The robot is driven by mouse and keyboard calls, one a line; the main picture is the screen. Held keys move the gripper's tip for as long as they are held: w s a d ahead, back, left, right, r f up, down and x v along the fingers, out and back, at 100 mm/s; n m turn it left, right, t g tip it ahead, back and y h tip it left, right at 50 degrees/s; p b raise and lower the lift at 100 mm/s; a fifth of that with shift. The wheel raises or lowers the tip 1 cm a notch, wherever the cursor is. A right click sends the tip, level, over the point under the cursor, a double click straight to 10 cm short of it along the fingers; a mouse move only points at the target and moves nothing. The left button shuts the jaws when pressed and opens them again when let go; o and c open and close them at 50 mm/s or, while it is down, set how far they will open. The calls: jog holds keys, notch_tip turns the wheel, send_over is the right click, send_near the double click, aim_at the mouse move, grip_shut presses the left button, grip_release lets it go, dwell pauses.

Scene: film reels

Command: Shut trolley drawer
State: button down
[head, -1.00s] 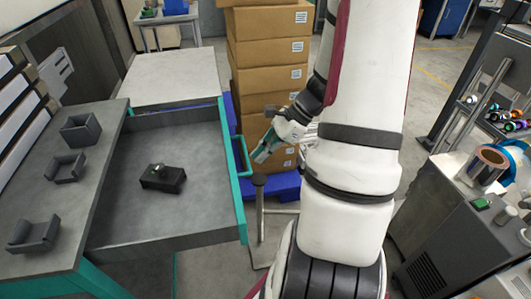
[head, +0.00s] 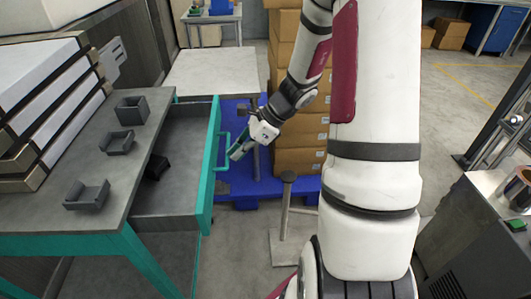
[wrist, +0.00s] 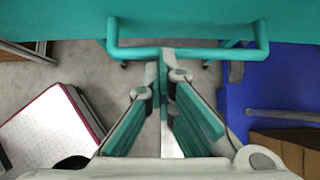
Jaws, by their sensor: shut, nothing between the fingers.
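The trolley drawer (head: 207,170) is partly open, a grey tray with a teal front sticking out to the right from under the grey trolley top (head: 95,185). Its teal bar handle (head: 222,152) is on the outer face; in the wrist view the handle (wrist: 225,54) spans the top. My gripper (head: 236,151) is at the handle, its fingers shut and empty. In the wrist view the fingertips (wrist: 165,72) meet the middle of the handle bar and appear to touch it; I cannot tell for sure. A dark block (head: 156,167) lies in the drawer, partly hidden by the trolley top's edge.
Several grey holders (head: 88,195) and stacked white-and-black cases stand on the trolley top. Cardboard boxes (head: 300,130) on a blue pallet (head: 240,180) rise behind my arm. A metal post stand (head: 286,215) is on the floor right of the drawer. A pale table (head: 215,72) is behind.

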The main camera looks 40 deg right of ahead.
send_near(185, 167)
jog(key=w+a+f, duration=0.2)
jog(key=a, duration=0.1)
jog(key=w+a+f, duration=0.1)
jog(key=a, duration=0.1)
jog(key=shift+w+a, duration=0.15)
jog(key=shift+w, duration=0.15)
